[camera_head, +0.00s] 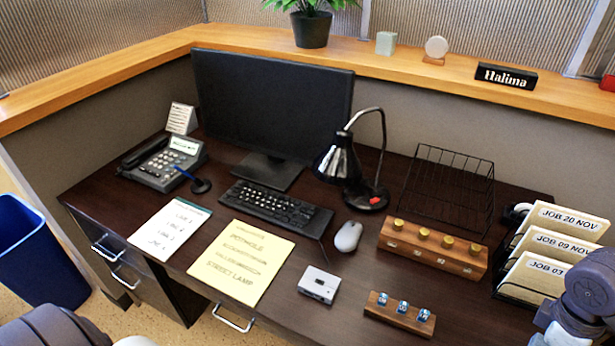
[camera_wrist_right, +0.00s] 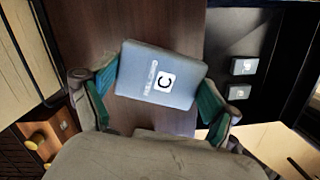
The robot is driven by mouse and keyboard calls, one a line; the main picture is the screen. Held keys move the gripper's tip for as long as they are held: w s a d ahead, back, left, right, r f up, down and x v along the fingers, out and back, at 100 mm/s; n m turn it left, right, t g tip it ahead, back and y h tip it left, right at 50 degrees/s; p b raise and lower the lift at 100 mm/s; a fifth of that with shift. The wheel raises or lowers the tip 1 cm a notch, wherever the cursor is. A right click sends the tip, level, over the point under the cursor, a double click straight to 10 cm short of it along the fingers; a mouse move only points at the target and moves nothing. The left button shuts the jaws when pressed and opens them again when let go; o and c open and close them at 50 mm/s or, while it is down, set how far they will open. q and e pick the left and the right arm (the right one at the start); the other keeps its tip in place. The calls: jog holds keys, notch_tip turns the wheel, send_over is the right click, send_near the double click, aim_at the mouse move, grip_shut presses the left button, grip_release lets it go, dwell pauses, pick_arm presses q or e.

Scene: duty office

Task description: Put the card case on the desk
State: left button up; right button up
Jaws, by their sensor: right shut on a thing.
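The card case (camera_wrist_right: 140,93) is a pale blue-grey flat box with a white square marked with a black C. It shows in the right wrist view between the green-tipped fingers of my right gripper (camera_wrist_right: 162,92), which is shut on it. The brown desk top (camera_wrist_right: 165,25) shows behind it; I cannot tell the gap between them. In the head view the desk (camera_head: 345,268) spans the middle, and part of my right arm is at the lower right. The case and right fingertips are not visible there. My left gripper is not in view.
Job folders (camera_head: 555,245) in a wire rack stand at the desk's right. A wooden block with brass knobs (camera_head: 433,248), a small block with blue cubes (camera_head: 400,312), a small pale device (camera_head: 319,285), mouse (camera_head: 348,236) and keyboard (camera_head: 270,206) occupy the desk. Bare desk lies between them.

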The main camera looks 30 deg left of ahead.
jog(key=r+n+p, duration=0.1)
jog(key=s+d+r+n, duration=0.1)
jog(key=shift+d+r+n+t+p, duration=0.15)
jog(key=shift+d+n+t+p, duration=0.15)
jog(key=shift+n+p, duration=0.1)
jog(key=shift+n, duration=0.4)
jog(key=shift+w, duration=0.15)
jog(key=shift+w+f, duration=0.15)
jog(key=shift+f, duration=0.05)
send_over(473, 345)
notch_tip(473, 345, down, 7)
jog(key=shift+a+r+p, duration=0.1)
jog(key=shift+r+p, duration=0.1)
jog(key=shift+p, duration=0.2)
jog(key=shift+a+f, duration=0.15)
jog(key=shift+f, duration=0.05)
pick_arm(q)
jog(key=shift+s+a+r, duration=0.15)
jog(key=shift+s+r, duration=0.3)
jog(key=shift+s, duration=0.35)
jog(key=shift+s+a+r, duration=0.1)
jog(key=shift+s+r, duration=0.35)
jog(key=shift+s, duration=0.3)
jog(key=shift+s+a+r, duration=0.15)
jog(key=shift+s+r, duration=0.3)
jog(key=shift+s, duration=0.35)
pick_arm(e)
jog(key=shift+f, duration=2)
